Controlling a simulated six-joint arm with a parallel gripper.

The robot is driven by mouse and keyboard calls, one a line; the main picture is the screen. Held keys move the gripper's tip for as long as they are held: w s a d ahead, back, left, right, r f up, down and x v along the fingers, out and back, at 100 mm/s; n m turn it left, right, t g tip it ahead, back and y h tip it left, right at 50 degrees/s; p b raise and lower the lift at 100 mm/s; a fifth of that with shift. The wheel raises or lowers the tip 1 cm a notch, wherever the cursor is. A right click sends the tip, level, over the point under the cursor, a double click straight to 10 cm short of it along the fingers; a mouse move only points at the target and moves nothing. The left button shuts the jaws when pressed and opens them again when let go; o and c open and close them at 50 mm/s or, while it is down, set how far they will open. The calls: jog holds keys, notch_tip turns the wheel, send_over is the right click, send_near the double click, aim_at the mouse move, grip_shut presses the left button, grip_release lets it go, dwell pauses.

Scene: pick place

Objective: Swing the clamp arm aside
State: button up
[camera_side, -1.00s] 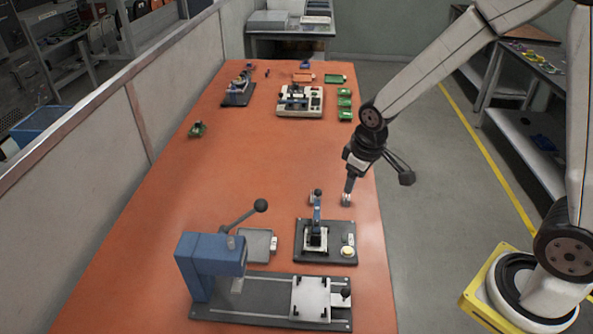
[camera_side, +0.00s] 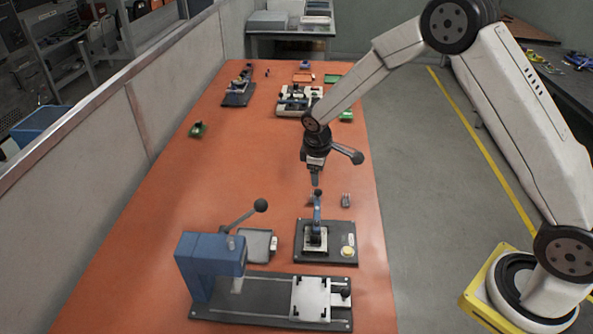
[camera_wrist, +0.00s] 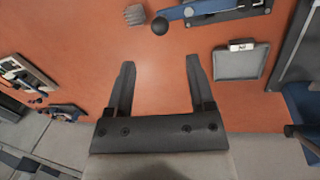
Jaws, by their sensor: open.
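The clamp fixture, a dark base plate (camera_side: 325,257) with a pale seat and a yellow round button, stands near the right edge of the orange table. Its blue clamp arm (camera_side: 317,214) runs over the seat and ends in a black knob. In the wrist view the clamp arm (camera_wrist: 195,9) and knob show at the top edge, beyond my fingertips. My gripper (camera_side: 314,182) is above the table by the knob end of the arm. Its two fingers (camera_wrist: 160,62) are spread and empty, apart from the knob. The seat is partly hidden behind the clamp arm.
A small grey part (camera_side: 345,200) lies on the table right of the clamp arm. A blue press (camera_side: 210,262) with a raised lever and a grey tray (camera_side: 257,246) stand to the left. The table's middle is clear; green and white parts are farther back.

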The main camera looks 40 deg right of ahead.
aim_at(318, 190)
jog(key=shift+f, duration=0.15)
jog(key=shift+w+d+f, duration=0.15)
jog(key=shift+d+f, duration=0.05)
jog(key=shift+f, duration=1)
jog(key=shift+w+d+f, duration=0.1)
jog(key=shift+d+f, duration=0.1)
jog(key=shift+f, duration=1.05)
jog(key=shift+w+d+f, duration=0.15)
jog(key=shift+d+f, duration=0.05)
jog(key=shift+f, duration=1)
grip_shut()
